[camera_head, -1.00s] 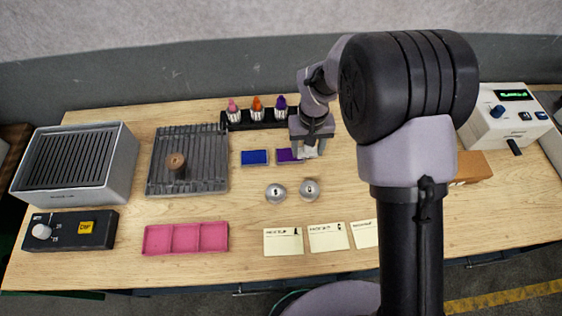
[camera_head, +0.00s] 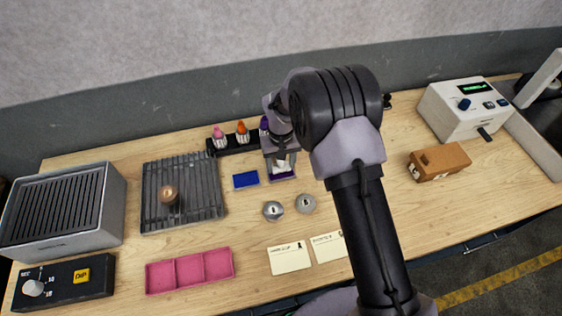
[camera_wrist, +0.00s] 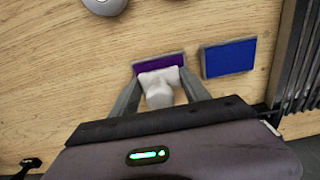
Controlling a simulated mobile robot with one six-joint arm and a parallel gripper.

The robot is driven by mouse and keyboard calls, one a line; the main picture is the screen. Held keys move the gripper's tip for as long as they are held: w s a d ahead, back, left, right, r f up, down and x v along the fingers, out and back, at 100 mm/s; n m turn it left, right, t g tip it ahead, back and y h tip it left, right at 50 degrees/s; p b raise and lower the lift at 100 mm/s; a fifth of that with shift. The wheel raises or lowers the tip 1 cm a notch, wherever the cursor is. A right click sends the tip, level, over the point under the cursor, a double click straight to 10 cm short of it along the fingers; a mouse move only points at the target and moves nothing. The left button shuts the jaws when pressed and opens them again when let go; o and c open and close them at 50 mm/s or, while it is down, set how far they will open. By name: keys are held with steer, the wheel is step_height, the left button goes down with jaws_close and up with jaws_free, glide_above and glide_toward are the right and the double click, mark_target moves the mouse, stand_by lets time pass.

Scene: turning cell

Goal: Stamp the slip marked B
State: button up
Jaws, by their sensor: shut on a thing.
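My gripper (camera_head: 282,163) is shut on a white stamp (camera_wrist: 160,88) with a rounded knob and a wider base. The stamp is at the purple ink pad (camera_wrist: 158,62), overlapping it in both views; I cannot tell whether it touches the pad. A blue ink pad (camera_head: 246,180) lies just left of it in the head view and also shows in the wrist view (camera_wrist: 229,57). Two cream slips, a left one (camera_head: 290,260) and a right one (camera_head: 329,247), lie near the front edge. Their marks are too small to read. No third slip shows now.
Two round metal pieces, one left (camera_head: 273,211) and one right (camera_head: 306,204), stand between pads and slips. A bottle rack (camera_head: 236,146) stands behind the pads. A pink tray (camera_head: 190,271), a dark ribbed rack (camera_head: 182,215) and an orange-brown box (camera_head: 439,162) stand farther off.

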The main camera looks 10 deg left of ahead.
steer(key=shift+f+b, duration=0.55)
stand_by(1.9)
steer(key=shift+r+p, duration=2.1)
steer(key=shift+r, duration=1.55)
steer(key=shift+f, duration=0.1)
